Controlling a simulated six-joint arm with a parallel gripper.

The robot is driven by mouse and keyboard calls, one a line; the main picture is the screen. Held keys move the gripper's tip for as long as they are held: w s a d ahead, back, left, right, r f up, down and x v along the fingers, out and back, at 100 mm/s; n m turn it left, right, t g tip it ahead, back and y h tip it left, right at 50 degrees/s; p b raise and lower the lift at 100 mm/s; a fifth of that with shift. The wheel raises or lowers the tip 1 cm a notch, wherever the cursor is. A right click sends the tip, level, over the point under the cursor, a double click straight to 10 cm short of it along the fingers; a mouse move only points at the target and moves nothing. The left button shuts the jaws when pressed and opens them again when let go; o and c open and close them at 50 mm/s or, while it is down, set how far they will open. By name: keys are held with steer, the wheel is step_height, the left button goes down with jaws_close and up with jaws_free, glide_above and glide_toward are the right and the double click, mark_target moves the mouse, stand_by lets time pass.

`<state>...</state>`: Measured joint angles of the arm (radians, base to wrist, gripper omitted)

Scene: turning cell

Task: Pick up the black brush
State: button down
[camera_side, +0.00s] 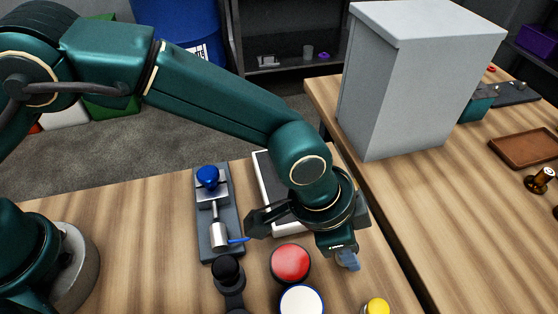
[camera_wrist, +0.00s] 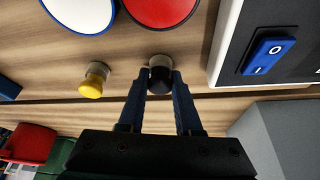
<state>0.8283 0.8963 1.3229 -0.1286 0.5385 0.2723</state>
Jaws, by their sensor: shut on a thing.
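The black brush (camera_wrist: 160,78) is a small round piece with a dark head and a paler end, in the wrist view. It stands between the two blue fingertips of my gripper (camera_wrist: 161,85), which are closed on its sides. In the side view my gripper (camera_side: 347,259) points down over the near part of the bench, right of the red disc. The brush is hidden there behind the fingers. I cannot tell whether it touches the bench.
A yellow-topped knob (camera_side: 376,306) stands close by, with a red disc (camera_side: 290,262) and a white disc (camera_side: 301,301). A grey fixture (camera_side: 203,228) with a blue knob lies left. A big grey box (camera_side: 395,95) stands behind, and a second table (camera_side: 470,215) is at right.

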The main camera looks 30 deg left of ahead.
steer(key=shift+r, duration=0.1)
steer(key=shift+r, duration=0.6)
step_height(320, 180, up, 3)
steer(key=shift+f, duration=0.2)
steer(key=w+a+r, duration=0.4)
steer(key=a+r, duration=0.3)
steer(key=a, duration=0.3)
steer(key=shift+w+a, duration=0.35)
steer(key=shift+a, duration=0.05)
steer(key=c, duration=1.2)
jaws_free()
jaws_close()
